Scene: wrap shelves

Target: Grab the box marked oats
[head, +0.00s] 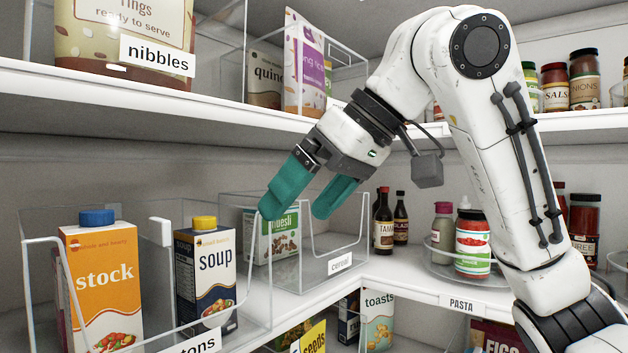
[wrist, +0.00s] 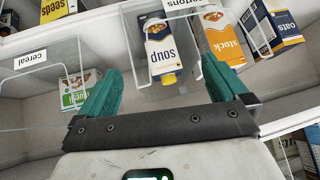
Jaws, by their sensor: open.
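The oats box (wrist: 289,24) is dark blue with pale and orange parts and shows at the upper right of the wrist view, beyond the stock carton. I cannot make it out in the head view. My gripper (head: 295,207) has teal fingers, open and empty, in front of the cereal bin in the head view. In the wrist view my gripper (wrist: 162,72) has the soup carton showing between and beyond its fingers, with the oats box well to the right of the right finger.
The orange stock carton (head: 103,285) and the soup carton (head: 205,275) stand in a clear bin. A muesli box (head: 271,236) is in the clear cereal bin (head: 338,250). Bottles and jars (head: 472,245) stand at right. The upper shelf edge (head: 100,95) runs above.

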